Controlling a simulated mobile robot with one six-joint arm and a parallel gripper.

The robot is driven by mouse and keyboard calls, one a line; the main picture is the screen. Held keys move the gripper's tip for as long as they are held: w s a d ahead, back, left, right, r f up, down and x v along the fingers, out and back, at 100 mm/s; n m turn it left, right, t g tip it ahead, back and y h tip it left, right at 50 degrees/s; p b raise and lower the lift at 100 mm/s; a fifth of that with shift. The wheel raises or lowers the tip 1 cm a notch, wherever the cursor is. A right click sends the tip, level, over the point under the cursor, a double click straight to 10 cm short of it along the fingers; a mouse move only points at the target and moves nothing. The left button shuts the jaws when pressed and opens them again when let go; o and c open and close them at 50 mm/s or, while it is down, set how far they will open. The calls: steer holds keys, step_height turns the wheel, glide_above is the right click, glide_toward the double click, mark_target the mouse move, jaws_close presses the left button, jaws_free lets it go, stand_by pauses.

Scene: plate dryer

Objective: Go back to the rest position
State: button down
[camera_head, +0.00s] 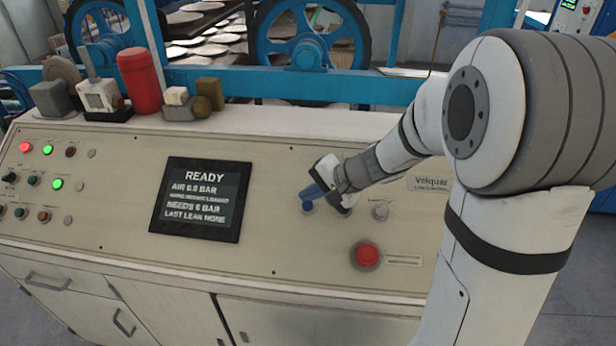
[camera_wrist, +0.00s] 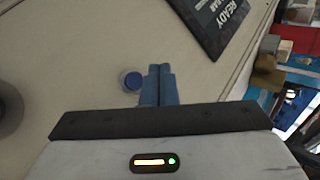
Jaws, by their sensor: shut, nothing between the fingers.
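My gripper (camera_head: 312,191) is over the sloped control panel (camera_head: 120,190), right of the dark display. In the wrist view its blue fingers (camera_wrist: 158,85) are shut together with nothing between them. A blue button (camera_head: 307,206) lies just below the fingertips, and it also shows beside them in the wrist view (camera_wrist: 132,81). Whether the fingers touch the button or hover over it I cannot tell. The display (camera_head: 200,199) reads READY, AIR 6.0 BAR, NEEDS 6 BAR and LAST LEAK NONE.
A red cylinder (camera_head: 139,80) and several small blocks stand on the panel's back ledge. Behind are a blue frame (camera_head: 330,87) and wheels. The panel's front middle is clear.

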steer(key=s+d+r+n+h, duration=0.2)
steer(key=s+d, duration=0.1)
steer(key=s, duration=0.4)
steer(key=s+d+r+n+g+h, duration=0.1)
steer(key=s+d+n+h, duration=0.1)
steer(key=s, duration=0.5)
steer(key=s+d+r+n+h, duration=0.2)
steer(key=s+d+h, duration=0.2)
steer(key=s, duration=0.3)
steer(key=shift+d+r, duration=0.35)
steer(key=shift+d, duration=0.55)
